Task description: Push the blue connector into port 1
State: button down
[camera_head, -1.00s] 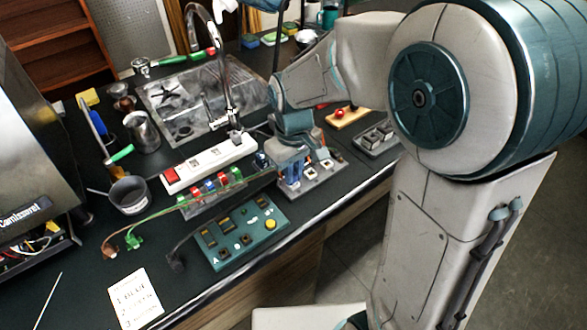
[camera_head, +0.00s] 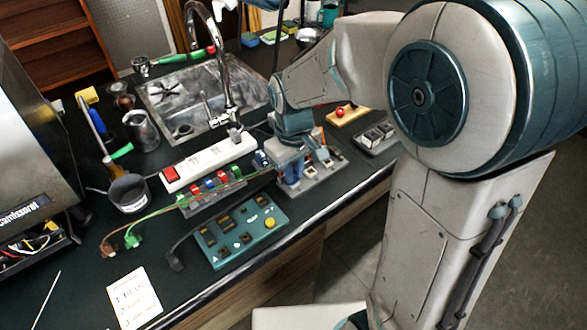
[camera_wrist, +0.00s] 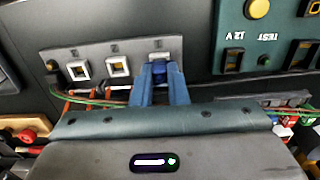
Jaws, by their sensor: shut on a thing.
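The grey port block (camera_wrist: 95,54) runs across the upper left of the wrist view, with several white-framed square ports. My gripper (camera_wrist: 159,76) has its blue fingers shut on the blue connector (camera_wrist: 159,67). The connector is at the rightmost white-framed port (camera_wrist: 160,56), its front at the port's edge; I cannot tell how deep it sits. In the head view my gripper (camera_head: 294,173) points down over the left part of the port block (camera_head: 318,181), and the connector is hidden there.
A teal test panel (camera_head: 242,232) lies just left of the block. A rack of coloured connectors (camera_head: 210,190) with trailing green and brown wires and a white power strip (camera_head: 208,162) are farther left. The counter's front edge is close to the block.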

jog(key=c, duration=1.3)
grip_release()
jog(key=shift+c, duration=0.2)
jog(key=shift+r, duration=0.1)
notch_tip(320, 180, up, 14)
jog(key=shift+f, duration=0.2)
jog(key=s+d+f+m+t, duration=0.3)
jog(key=s+d+f+m, duration=0.3)
jog(key=s+d, duration=0.6)
jog(key=shift+s+f+m, duration=0.25)
jog(key=shift+f+m, duration=0.15)
jog(key=shift+f, duration=0.05)
